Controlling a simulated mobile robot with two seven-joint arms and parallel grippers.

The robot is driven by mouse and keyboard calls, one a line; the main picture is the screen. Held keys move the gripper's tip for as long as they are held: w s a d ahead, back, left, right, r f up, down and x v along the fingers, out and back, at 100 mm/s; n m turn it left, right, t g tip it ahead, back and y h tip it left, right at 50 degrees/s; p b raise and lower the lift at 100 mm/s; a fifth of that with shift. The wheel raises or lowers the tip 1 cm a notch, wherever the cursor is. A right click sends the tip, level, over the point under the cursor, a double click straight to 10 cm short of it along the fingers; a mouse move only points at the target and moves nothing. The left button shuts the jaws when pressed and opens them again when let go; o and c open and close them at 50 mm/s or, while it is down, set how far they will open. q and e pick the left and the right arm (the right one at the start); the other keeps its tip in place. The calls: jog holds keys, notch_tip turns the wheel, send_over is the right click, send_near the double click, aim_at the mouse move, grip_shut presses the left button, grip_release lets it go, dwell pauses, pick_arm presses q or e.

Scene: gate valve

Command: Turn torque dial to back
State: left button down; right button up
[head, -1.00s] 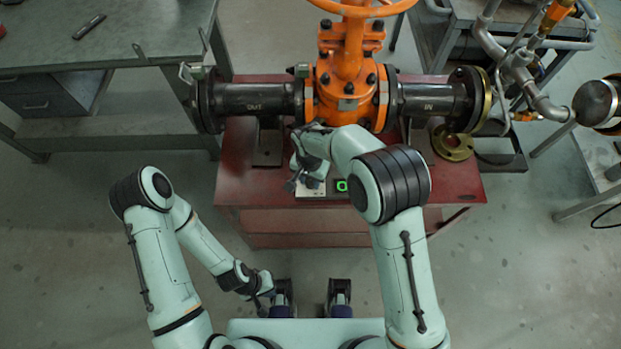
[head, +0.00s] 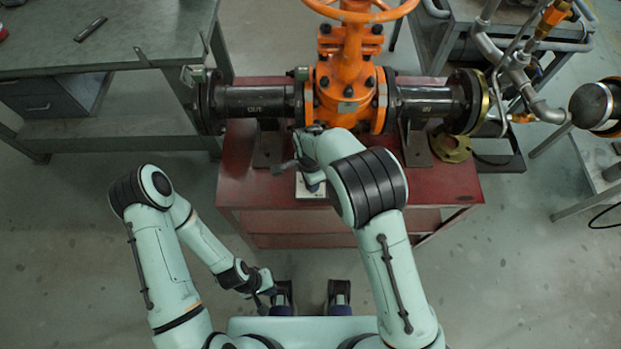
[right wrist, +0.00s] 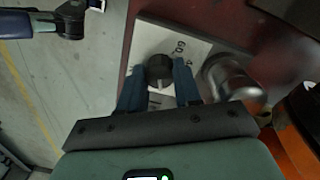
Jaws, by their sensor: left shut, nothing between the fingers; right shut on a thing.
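The torque dial (right wrist: 159,68) is a round black knob with a pale mark on its side towards my gripper. It stands on a white panel (right wrist: 143,42) with printed numbers. In the right wrist view my right gripper (right wrist: 160,76) has its two blue fingers on either side of the dial, shut on it. In the head view the panel (head: 311,189) shows only in part below my right gripper (head: 301,176), and the dial itself is hidden. My left gripper (head: 266,290) is shut and empty, low in front of my base, far from the panel.
The red bench (head: 240,185) carries the panel and the orange gate valve (head: 345,85) with its black pipes (head: 258,100). A brass flange ring (head: 450,148) lies at the right. A grey workbench (head: 110,38) stands at the left. The floor between is clear.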

dwell(0.5)
jog(key=o, duration=1)
jog(key=shift+o, duration=0.2)
notch_tip(320, 180, up, 14)
jog(key=p, duration=0.1)
jog(key=shift+w+f, duration=0.15)
jog(key=shift+f, duration=0.1)
